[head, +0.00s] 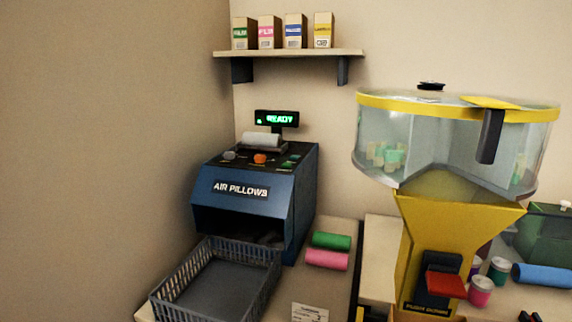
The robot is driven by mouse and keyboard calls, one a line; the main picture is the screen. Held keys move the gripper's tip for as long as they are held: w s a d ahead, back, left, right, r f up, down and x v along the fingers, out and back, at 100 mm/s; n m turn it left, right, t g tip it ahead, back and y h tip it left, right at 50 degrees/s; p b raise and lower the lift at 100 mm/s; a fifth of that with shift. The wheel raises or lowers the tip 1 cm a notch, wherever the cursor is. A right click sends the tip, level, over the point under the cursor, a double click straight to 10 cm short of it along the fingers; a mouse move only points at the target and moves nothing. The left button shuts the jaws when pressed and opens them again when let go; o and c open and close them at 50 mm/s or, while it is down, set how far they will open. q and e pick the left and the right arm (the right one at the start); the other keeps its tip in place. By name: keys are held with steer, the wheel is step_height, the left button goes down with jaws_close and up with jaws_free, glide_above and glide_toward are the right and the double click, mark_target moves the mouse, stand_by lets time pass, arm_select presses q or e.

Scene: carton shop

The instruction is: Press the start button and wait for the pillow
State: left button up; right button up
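The blue air pillow machine (240,190), labelled "AIR PILLOWS", stands on the counter against the wall. Its small display (276,118) reads "READY" in green. On its sloping top panel are a grey knob (229,155), an orange knob or button (260,158) and small green markings or buttons (288,162); which one is the start button cannot be read. A white roll (262,139) sits at the back of the panel. A blue-grey basket (215,285) stands below the dark outlet and looks empty, with no pillow visible. Neither gripper is in view.
A green roll (331,241) and a pink roll (327,260) lie right of the machine, near a printed card (310,312). A yellow dispenser (455,225) with a clear drum stands at right, beside jars and a blue roll (545,275). A shelf (290,53) holds several cartons.

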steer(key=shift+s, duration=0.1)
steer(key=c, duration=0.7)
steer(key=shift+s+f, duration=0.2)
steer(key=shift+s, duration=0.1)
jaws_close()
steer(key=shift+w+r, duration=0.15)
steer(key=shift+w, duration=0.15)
